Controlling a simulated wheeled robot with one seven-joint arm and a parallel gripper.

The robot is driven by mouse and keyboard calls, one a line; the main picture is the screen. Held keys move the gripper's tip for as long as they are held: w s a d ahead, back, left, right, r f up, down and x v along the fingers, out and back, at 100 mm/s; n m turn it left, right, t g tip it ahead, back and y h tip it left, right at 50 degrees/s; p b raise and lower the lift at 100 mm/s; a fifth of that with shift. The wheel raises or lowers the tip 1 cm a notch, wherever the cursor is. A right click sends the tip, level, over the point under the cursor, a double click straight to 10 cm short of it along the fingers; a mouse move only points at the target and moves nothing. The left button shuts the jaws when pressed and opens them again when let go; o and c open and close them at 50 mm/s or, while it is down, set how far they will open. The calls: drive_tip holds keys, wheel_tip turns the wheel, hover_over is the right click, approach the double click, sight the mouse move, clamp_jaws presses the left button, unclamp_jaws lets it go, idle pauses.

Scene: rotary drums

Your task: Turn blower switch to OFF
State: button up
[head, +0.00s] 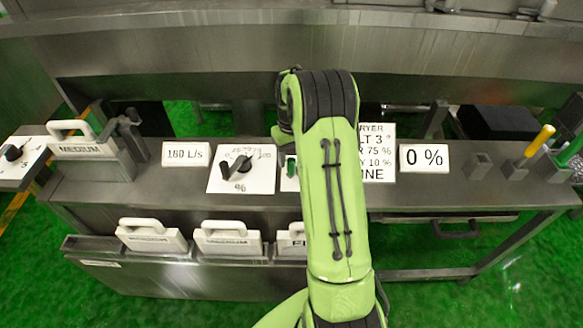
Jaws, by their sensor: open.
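A small white plate (289,184) with an upright green part (291,166) sits on the bench, just left of my green arm. It may be the blower switch, but its label and setting cannot be read, and my arm covers its right side. Left of it is a white dial plate (262,182) with a dark knob (240,167), a grey lever and a % mark. My arm rises through the middle of the head view and bends over the bench. My gripper is hidden behind the arm, so its jaws do not show.
A dryer sign (378,150) is partly behind my arm. White handled blocks (228,240) line the front. A yellow-handled tool (540,140) stands at right. The green floor in front is clear.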

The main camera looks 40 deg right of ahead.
wheel_tip(320, 180, down, 4)
drive_tip(key=shift+f, duration=0.25)
clamp_jaws()
